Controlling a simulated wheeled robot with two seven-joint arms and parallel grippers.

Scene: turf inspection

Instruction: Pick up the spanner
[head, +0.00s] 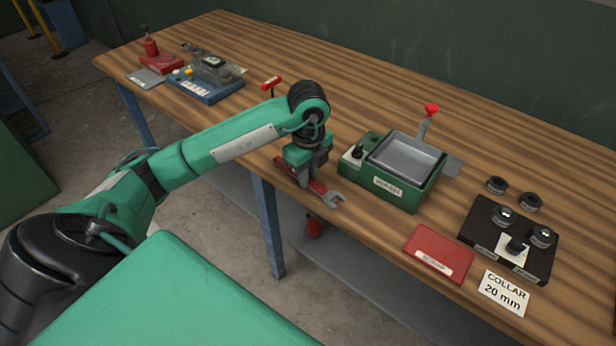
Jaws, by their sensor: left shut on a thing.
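The spanner (331,199) has a red handle and a grey open-ended jaw. It is at the front edge of the wooden bench, with its jaw end pointing right and toward the front. My left gripper (303,178) reaches down over the handle and is shut on it. The gripper hides the middle of the handle. I cannot tell whether the spanner touches the bench or is slightly above it. My right gripper is not in view.
Right of the gripper stands a green wash unit (399,196) with a metal basin and red-knobbed lever. Further right are a red pad (439,253), a black collar block (508,238) and a "COLLAR 20 mm" card (503,292). A blue device (205,88) stands far left.

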